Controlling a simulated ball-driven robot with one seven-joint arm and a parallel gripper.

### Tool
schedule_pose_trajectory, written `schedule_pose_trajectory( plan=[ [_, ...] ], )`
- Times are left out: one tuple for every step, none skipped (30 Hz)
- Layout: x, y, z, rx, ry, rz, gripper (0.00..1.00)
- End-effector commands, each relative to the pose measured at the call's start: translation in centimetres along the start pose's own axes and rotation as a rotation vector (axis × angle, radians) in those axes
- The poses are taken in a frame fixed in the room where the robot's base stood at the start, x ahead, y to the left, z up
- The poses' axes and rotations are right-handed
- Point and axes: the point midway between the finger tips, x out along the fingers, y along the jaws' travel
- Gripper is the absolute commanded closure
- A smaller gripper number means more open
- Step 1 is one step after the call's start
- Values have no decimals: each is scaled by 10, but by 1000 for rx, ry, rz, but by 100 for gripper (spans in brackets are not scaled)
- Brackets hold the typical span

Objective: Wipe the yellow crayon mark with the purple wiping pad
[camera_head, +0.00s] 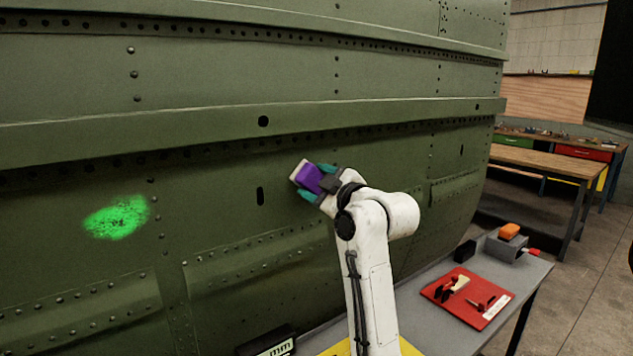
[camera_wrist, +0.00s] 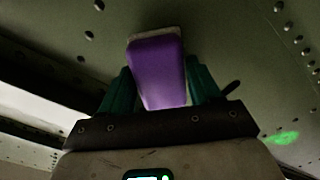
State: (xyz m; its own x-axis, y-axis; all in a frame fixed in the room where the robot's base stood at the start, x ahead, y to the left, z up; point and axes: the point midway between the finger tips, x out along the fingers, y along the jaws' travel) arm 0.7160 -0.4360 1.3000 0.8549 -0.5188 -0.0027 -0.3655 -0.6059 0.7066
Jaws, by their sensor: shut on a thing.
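The purple wiping pad (camera_head: 310,179) has a pale face turned toward the green fuselage skin (camera_head: 220,215). My gripper (camera_head: 317,183) is shut on the pad with its teal fingers on both sides. The wrist view shows the pad (camera_wrist: 158,75) held between the fingers (camera_wrist: 160,90). I cannot tell whether the pad touches the skin. The only coloured mark in view is a bright green smudge (camera_head: 117,217), not yellow, on the skin well left of and lower than the pad. Part of a green mark (camera_wrist: 282,138) shows at the right of the wrist view.
Below my arm stands a grey table (camera_head: 415,310) with a red tray of tools (camera_head: 468,297), a grey box (camera_head: 505,247) with an orange item (camera_head: 509,231), and a black device (camera_head: 268,342). Raised ribs and rivets cross the skin. A wooden workbench (camera_head: 545,160) stands behind.

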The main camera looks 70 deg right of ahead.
Motion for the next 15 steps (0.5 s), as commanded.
schedule_pose_trajectory(
  plan=[
    [-5, 1, 0, 0, -1, 2, 62],
    [-8, 1, 0, 0, -1, 3, 62],
    [-12, 2, 0, 0, -1, 4, 62],
    [-15, 2, 0, 0, -2, 4, 62],
    [-18, 2, 1, 0, -2, 4, 62],
    [-21, 2, 1, 0, -3, 4, 62],
    [-24, 2, 1, 0, -3, 4, 62],
    [-27, 2, 1, 0, -3, 4, 62],
    [-31, 2, 0, 0, -2, 5, 62],
    [-33, 2, 1, 0, -3, 5, 62],
    [-36, 2, 1, 0, -3, 5, 62],
    [-39, 2, 1, 0, -3, 4, 62],
    [-42, 2, 1, 0, -2, 4, 62],
    [-44, 2, 1, 0, -3, 4, 62],
    [-46, 2, 1, 0, -2, 4, 62]
  ],
)
